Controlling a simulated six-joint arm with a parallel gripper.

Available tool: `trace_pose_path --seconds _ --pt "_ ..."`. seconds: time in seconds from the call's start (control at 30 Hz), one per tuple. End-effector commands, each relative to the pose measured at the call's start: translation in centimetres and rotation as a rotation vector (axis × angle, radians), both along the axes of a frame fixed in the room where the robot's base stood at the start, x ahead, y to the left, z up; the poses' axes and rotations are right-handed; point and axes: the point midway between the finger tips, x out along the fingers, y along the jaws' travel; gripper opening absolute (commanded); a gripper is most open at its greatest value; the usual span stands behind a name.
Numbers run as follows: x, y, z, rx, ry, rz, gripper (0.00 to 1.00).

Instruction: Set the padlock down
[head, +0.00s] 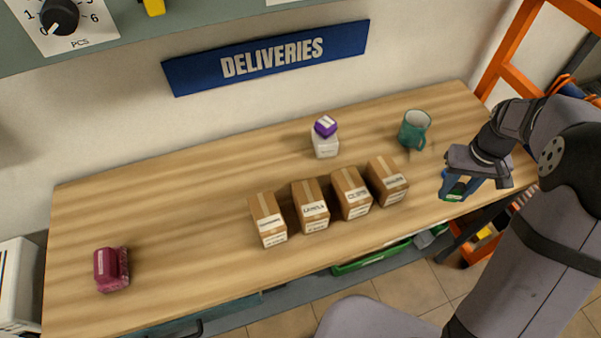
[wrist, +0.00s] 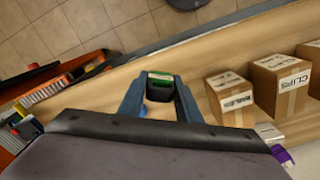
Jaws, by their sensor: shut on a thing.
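The padlock (head: 454,194), small and dark with a green face, is between the fingers of my gripper (head: 459,187) at the right end of the wooden table, near its front edge. In the wrist view the padlock (wrist: 161,76) shows its green and white top between the two blue-grey fingertips (wrist: 160,86). My gripper is shut on it and points down. The fingers hide part of the padlock. I cannot tell whether its underside touches the table.
Several cardboard boxes (head: 311,205) stand in a row along the middle of the table (head: 190,205). A green mug (head: 413,129) stands behind and left of my gripper. A maroon item (head: 111,269) lies far left.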

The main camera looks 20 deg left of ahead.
Motion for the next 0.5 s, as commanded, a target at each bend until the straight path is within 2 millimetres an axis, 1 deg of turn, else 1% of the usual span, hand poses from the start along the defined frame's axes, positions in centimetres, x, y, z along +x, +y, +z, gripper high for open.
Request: trace_pose_path --seconds 0.03,0.1,0.23,0.4,0.47,0.5 --pt "-0.8 -1.0 -0.3 0.001 0.001 -0.036 0.02" --pt "-1.7 -2.1 -0.7 0.000 0.001 -0.077 0.02" --pt "-3.2 -3.8 -1.4 0.000 0.000 -0.145 0.02" --pt "-5.1 -5.2 -2.1 0.000 0.000 -0.223 0.02" --pt "-5.7 -5.5 -2.1 0.000 0.000 -0.252 0.02" --pt "-5.9 -5.2 -1.9 0.000 -0.001 -0.271 0.02"
